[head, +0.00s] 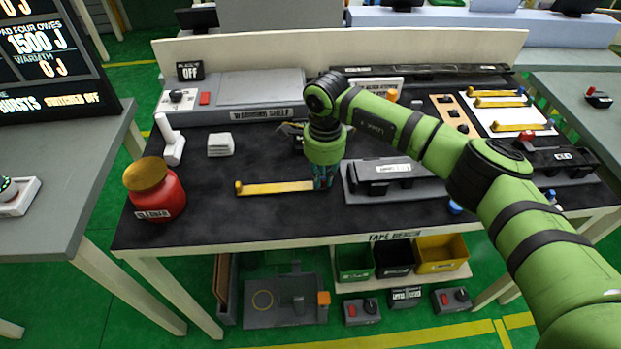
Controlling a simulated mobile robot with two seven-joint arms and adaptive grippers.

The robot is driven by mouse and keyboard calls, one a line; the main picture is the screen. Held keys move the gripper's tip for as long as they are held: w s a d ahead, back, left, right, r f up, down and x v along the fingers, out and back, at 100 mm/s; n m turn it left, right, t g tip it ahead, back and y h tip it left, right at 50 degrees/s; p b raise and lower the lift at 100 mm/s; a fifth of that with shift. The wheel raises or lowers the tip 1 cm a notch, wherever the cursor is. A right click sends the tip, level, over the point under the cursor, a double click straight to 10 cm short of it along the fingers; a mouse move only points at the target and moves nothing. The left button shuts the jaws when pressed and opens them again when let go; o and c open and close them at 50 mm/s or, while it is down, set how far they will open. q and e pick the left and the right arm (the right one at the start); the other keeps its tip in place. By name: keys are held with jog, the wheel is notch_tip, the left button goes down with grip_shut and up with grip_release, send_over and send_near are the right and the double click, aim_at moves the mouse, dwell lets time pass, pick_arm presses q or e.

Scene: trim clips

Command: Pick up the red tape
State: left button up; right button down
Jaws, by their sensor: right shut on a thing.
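My right gripper (323,178) reaches down onto the dark bench top and is shut. The right end of a yellow strip (275,188) meets its fingers, and the strip runs left from there, low over the bench. The fingers and my wrist hide the exact grip. I cannot make out a red tape for certain. A small red thing (525,140) sits near a dark block at the right of the bench, but it is too small to identify. My left gripper is not in view.
A red bottle (166,196) with a gold lid stands at the bench's left. Several yellow strips lie on a white sheet (505,112) at the right.

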jog(key=r+b, duration=0.1)
jog(key=r, duration=0.1)
jog(key=r+b, duration=0.1)
jog(key=r, duration=0.1)
jog(key=shift+s+d, duration=0.2)
jog(key=shift+d, duration=0.2)
jog(key=s+d+r+b, duration=0.3)
jog(key=s+d+r, duration=0.4)
jog(key=d, duration=0.1)
jog(key=shift+d, duration=0.2)
jog(key=shift+w+a+f, duration=0.1)
jog(key=shift+f, duration=0.1)
jog(key=shift+w+a+f+b, duration=0.65)
jog(key=shift+a+f, duration=0.1)
jog(key=shift+f, duration=0.15)
jog(key=shift+w+a+f+b, duration=0.65)
jog(key=shift+a+f, duration=0.1)
jog(key=shift+f, duration=0.15)
jog(key=shift+w+a+f+b, duration=0.6)
jog(key=shift+w+a+f, duration=0.15)
jog(key=shift+a+f, duration=0.3)
jog(key=shift+w+a+f+b, duration=0.65)
jog(key=shift+w+a+f, duration=0.2)
jog(key=shift+f, duration=0.45)
jog(key=shift+w+a+f+b, duration=0.6)
jog(key=shift+w+a+f, duration=0.1)
jog(key=shift+a+f, duration=0.4)
jog(key=shift+w+f, duration=0.1)
jog(key=shift+f, duration=0.1)
dwell(0.6)
